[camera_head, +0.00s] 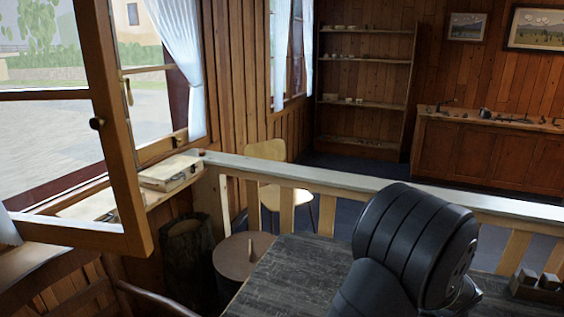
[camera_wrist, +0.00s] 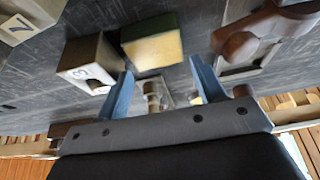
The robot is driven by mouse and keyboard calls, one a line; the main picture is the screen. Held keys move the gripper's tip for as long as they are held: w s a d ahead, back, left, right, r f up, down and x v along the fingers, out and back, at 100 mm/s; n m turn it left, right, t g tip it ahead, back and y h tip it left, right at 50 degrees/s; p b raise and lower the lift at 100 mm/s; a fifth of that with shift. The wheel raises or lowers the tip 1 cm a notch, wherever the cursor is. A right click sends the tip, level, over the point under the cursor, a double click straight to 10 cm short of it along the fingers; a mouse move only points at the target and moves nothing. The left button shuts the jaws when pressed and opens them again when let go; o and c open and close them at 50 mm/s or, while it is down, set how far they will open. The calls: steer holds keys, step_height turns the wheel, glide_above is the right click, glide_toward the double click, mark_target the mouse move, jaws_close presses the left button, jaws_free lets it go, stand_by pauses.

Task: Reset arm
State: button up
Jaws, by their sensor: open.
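My gripper (camera_wrist: 160,70) shows in the wrist view with two blue fingers spread apart. Nothing is clamped between them. A small pale turned piece (camera_wrist: 153,94) shows in the gap between the fingers, apparently beyond them. A box marked 3 (camera_wrist: 78,68) is beside the left finger, and a yellow-topped dark block (camera_wrist: 155,50) is just past the fingertips. Whether the fingers touch either one I cannot tell. In the head view my dark arm stands over the grey table (camera_head: 290,270), and the gripper itself is hidden.
A box marked 7 (camera_wrist: 18,28) and a brown rounded wooden piece (camera_wrist: 240,45) are also in the wrist view. In the head view, a wooden holder (camera_head: 540,285) is at the right, and a railing (camera_head: 330,183) runs behind the table. An open window frame (camera_head: 120,150) stands at left.

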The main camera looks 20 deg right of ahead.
steer(key=shift+r, duration=0.35)
